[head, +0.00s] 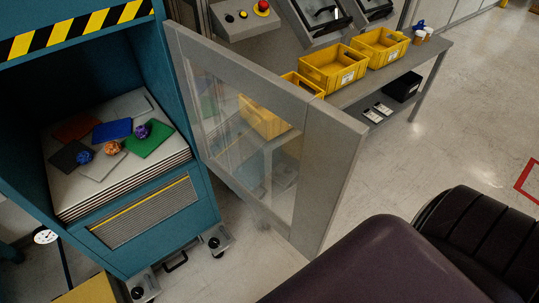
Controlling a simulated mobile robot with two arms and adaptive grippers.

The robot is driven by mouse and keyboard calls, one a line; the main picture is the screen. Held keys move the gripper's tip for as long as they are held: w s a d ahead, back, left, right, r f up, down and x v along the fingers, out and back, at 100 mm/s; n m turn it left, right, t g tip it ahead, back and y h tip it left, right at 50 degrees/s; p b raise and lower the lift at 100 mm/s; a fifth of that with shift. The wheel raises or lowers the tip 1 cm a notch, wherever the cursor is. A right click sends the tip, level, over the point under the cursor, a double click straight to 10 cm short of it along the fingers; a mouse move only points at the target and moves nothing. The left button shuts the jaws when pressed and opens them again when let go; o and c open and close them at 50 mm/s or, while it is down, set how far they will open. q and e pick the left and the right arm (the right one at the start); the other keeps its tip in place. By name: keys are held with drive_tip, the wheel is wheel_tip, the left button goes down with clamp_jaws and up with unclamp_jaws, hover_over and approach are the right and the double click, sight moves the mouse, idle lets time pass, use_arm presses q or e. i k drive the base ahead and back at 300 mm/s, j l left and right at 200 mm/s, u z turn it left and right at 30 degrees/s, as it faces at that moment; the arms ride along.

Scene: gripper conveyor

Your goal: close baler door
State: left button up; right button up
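The baler (175,225) is a teal cabinet at the left, its front opening uncovered. The baler door (325,150) is a grey frame with a clear panel (240,125). It stands wide open, swung out to the right from the right side of the opening. Its far edge reaches toward the middle of the picture, and its lower right part is close to a dark rounded shape in the foreground. Neither of my grippers shows in the head view.
A stack of flat sheets (75,208) with coloured pieces and crumpled balls fills the opening. Yellow bins (335,68) stand on a bench behind the door. A control box with a red button (262,8) is above. Open floor (470,110) lies right.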

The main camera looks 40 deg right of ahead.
sight(334, 140)
drive_tip(key=k+l+u, duration=0.2)
drive_tip(key=l, duration=0.2)
drive_tip(key=k+l+u, duration=0.2)
drive_tip(key=l, duration=0.25)
drive_tip(key=k+l+u, duration=0.2)
drive_tip(key=l, duration=0.15)
drive_tip(key=i+l+u, duration=0.25)
drive_tip(key=l, duration=0.65)
drive_tip(key=l+u, duration=0.25)
drive_tip(key=l, duration=0.6)
